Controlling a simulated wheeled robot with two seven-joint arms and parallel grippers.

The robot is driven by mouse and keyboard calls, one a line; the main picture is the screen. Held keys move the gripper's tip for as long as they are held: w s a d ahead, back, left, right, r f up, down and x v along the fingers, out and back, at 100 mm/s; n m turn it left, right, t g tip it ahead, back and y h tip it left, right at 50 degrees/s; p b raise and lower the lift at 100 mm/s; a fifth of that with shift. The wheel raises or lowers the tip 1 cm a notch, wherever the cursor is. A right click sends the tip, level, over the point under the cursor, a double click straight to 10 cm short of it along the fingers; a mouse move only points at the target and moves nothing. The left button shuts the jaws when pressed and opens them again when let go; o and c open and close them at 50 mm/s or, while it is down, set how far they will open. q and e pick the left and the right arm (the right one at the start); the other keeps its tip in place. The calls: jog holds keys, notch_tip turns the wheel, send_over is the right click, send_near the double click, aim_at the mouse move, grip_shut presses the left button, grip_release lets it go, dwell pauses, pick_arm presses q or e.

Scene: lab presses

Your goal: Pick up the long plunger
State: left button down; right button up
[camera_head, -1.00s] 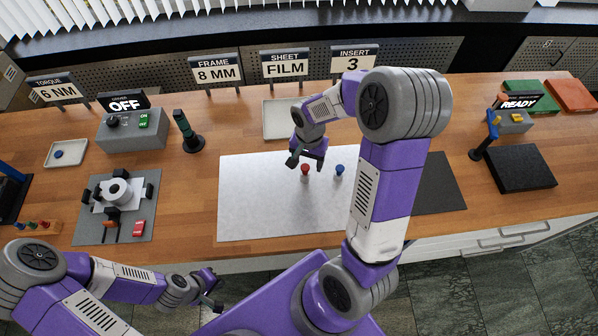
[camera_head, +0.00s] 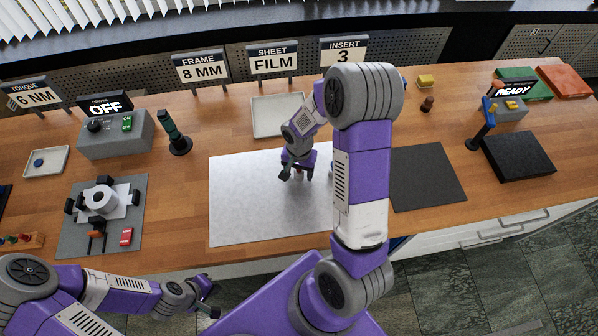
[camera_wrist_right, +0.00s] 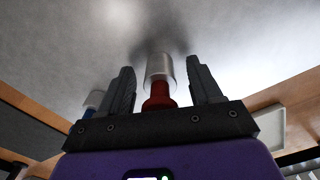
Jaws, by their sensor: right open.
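My right gripper (camera_head: 297,177) is low over the pale mat (camera_head: 250,220). In the right wrist view its open fingers (camera_wrist_right: 159,78) stand on either side of a plunger with a red handle (camera_wrist_right: 158,95) and a grey metal cylinder (camera_wrist_right: 160,67). Gaps show between the plunger and both fingers. A blue-handled plunger (camera_wrist_right: 88,112) with a pale end is outside the left finger in that view. In the head view my arm mostly hides both plungers, and I cannot compare their lengths. My left gripper (camera_head: 206,298) is in front of the table, its opening unclear.
A pale tray (camera_head: 266,131) is behind the mat, and a dark mat (camera_head: 428,180) lies to its right. A grey fixture plate (camera_head: 75,238), a switch box (camera_head: 115,140) and a dark green tool on a stand (camera_head: 175,135) are left. A black pad (camera_head: 518,157) is right.

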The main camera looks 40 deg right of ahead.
jog(key=shift+c, duration=0.3)
jog(key=shift+r, duration=0.1)
grip_shut()
